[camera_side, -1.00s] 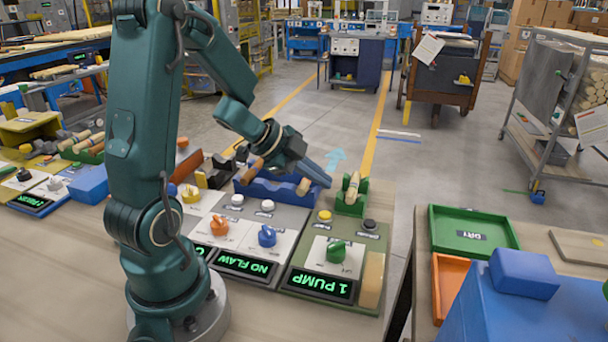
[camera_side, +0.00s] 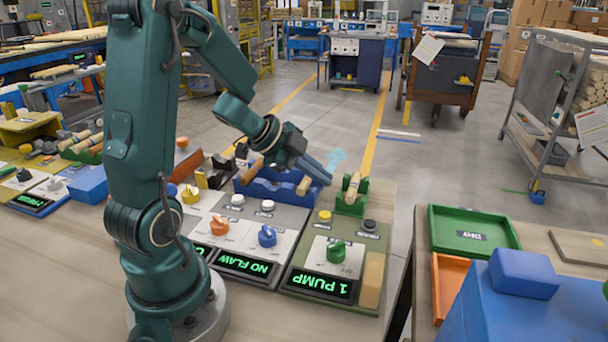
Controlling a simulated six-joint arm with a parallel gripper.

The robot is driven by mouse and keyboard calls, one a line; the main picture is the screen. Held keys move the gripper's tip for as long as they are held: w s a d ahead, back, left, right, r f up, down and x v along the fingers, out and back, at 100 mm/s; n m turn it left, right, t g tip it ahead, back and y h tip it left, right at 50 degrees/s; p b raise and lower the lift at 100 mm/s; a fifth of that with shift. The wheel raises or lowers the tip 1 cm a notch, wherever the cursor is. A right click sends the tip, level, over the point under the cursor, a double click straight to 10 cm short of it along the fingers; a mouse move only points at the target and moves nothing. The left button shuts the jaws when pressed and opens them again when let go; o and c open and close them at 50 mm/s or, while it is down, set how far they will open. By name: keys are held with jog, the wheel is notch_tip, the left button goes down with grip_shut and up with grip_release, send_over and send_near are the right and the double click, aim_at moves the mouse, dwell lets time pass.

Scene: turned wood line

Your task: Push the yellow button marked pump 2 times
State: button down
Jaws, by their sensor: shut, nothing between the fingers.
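The yellow button (camera_side: 325,216) sits at the top left of a green panel (camera_side: 372,258). A black button (camera_side: 370,225) is to its right and a green knob (camera_side: 336,250) is below it. The panel's display (camera_side: 319,285) reads "1 PUMP" in green letters. My gripper (camera_side: 328,180) is shut and empty, with its blue-grey fingers pointing down to the right. The fingertips are above the yellow button and apart from it. The small label by the button is too small to read.
A green cradle (camera_side: 351,204) holding a wooden piece stands just behind the buttons. A blue cradle (camera_side: 270,190) lies below and left of my gripper. The neighbouring panel has white buttons, a blue knob (camera_side: 267,236) and a "NO FLAW" display (camera_side: 244,266).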

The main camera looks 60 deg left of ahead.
aim_at(319, 214)
notch_tip(319, 214, up, 3)
jog(key=shift+r, duration=0.1)
dwell(0.4)
jog(key=shift+f, duration=4.45)
jog(key=shift+f, duration=0.1)
jog(key=shift+f, duration=0.3)
jog(key=shift+f, duration=0.4)
jog(key=shift+r, duration=0.85)
